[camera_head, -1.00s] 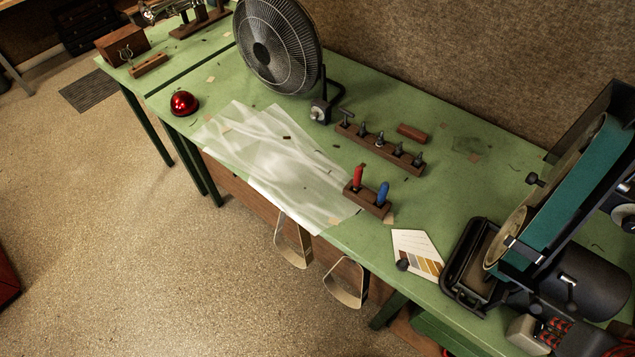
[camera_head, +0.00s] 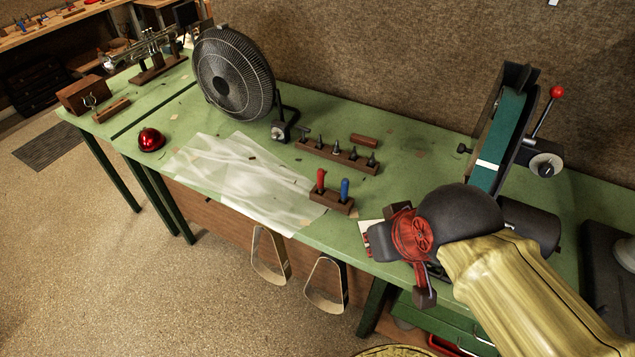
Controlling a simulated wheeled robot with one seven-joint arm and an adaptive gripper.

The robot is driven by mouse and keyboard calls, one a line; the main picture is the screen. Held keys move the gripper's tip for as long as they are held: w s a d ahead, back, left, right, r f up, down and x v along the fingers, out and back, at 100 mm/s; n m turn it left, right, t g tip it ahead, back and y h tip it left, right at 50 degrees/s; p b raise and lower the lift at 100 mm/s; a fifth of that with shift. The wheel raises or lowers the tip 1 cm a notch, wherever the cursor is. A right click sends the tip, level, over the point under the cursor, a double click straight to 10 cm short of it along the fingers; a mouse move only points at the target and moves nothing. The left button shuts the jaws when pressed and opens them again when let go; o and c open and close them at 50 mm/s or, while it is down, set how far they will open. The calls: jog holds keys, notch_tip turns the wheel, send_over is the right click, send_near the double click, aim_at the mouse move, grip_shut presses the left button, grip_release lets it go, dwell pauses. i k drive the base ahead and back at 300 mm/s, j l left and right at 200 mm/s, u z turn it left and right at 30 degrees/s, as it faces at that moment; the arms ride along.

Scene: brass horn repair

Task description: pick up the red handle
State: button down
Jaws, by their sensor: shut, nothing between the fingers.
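The red handle (camera_head: 320,181) stands upright in a small wooden block (camera_head: 332,203) near the front edge of the green bench. A blue handle (camera_head: 345,189) stands beside it on the right in the same block. My gripper (camera_head: 388,242), dark with red parts, is at the bench's front edge, to the right of the block and nearer the camera. It is shut and empty, apart from both handles. My arm covers the right front of the bench and most of a white card.
A long wooden rack (camera_head: 338,156) of dark tools stands behind the block. A belt sander (camera_head: 497,140) with a red-knobbed lever stands at right. A fan (camera_head: 234,75), a clear sheet (camera_head: 235,178) and a red dome (camera_head: 151,140) lie left.

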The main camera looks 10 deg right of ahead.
aim_at(320, 173)
jog(key=i+j+z, duration=0.15)
jog(key=z, duration=0.25)
jog(key=i+j+z, duration=0.5)
jog(key=z, duration=0.25)
